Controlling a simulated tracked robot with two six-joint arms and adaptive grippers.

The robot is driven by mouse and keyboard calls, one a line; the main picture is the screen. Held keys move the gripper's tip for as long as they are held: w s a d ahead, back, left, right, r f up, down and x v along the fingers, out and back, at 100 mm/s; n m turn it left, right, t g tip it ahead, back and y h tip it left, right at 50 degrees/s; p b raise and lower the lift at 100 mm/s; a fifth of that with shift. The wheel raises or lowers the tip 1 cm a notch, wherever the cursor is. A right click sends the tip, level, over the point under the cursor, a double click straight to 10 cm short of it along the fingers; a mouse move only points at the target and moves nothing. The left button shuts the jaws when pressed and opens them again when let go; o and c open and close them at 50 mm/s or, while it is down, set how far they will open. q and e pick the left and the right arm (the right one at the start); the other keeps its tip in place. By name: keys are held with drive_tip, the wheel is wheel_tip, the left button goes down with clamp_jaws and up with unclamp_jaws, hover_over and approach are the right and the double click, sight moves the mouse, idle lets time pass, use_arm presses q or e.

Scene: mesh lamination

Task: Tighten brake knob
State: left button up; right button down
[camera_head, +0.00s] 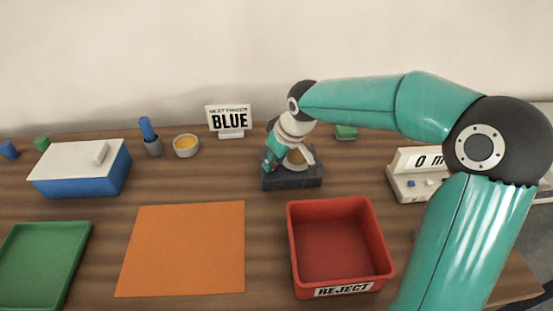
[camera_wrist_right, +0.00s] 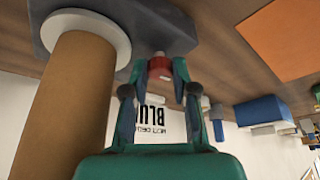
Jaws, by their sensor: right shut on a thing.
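The brake knob (camera_wrist_right: 160,67) is a small red cap on the side of a dark grey stand, seen in the right wrist view. The stand (camera_head: 300,182) sits at the middle back of the table in the head view and also shows in the wrist view (camera_wrist_right: 165,28). My right gripper (camera_wrist_right: 159,72) has its two fingertips on either side of the knob and is shut on it. In the head view the right gripper (camera_head: 270,160) is at the left side of the stand, and its fingers partly hide the knob. My left gripper is in neither view.
A tan roll with a white flange (camera_wrist_right: 75,90) stands on the stand close beside the gripper. A red REJECT bin (camera_head: 378,245), an orange sheet (camera_head: 185,245) and a green tray (camera_head: 40,262) lie in front. A BLUE sign (camera_head: 230,119) and a blue box (camera_head: 85,182) stand behind.

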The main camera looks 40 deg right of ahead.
drive_tip(key=shift+m, duration=0.4)
drive_tip(key=c, duration=1.2)
unclamp_jaws()
drive_tip(key=v, duration=1.2)
drive_tip(key=shift+a, duration=0.2)
